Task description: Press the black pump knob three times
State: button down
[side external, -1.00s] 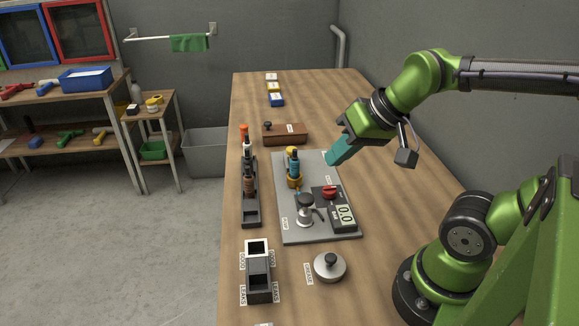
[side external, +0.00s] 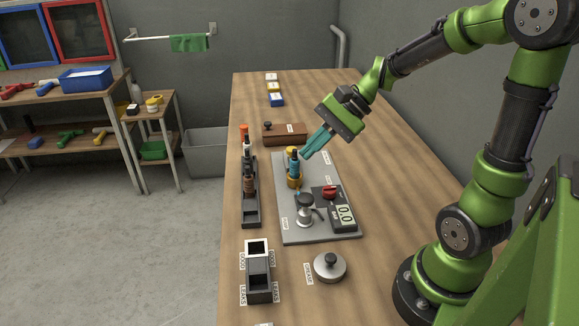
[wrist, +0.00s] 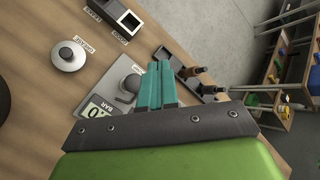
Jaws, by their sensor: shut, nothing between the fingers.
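The pump (side external: 306,213) stands on the near part of the grey plate, a silver body with a dark knob (side external: 305,198) on top. The knob also shows in the wrist view (wrist: 131,84), just left of my fingers. My gripper (side external: 306,155) has teal fingers, shut and empty. It is in the air over the far part of the plate, close to the blue-and-yellow fitting (side external: 294,170), apart from the pump knob. Whether the fingers touch the fitting I cannot tell. The gauge (side external: 344,216) beside the pump appears to read 0.0. A red knob (side external: 329,192) sits behind it.
A silver disc with a black knob (side external: 330,265) stands nearer on the table. A dark rack (side external: 250,212) with several nozzles lies left of the plate. A two-part bin (side external: 258,275) is at front left, a brown box (side external: 284,134) at the back. The table's right side is clear.

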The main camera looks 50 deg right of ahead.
aim_at(305, 197)
jog(key=shift+f, duration=4.45)
jog(key=shift+f, duration=0.15)
jog(key=shift+f, duration=0.25)
jog(key=shift+f, duration=1.3)
jog(key=shift+r, duration=1.75)
jog(key=shift+r, duration=2.5)
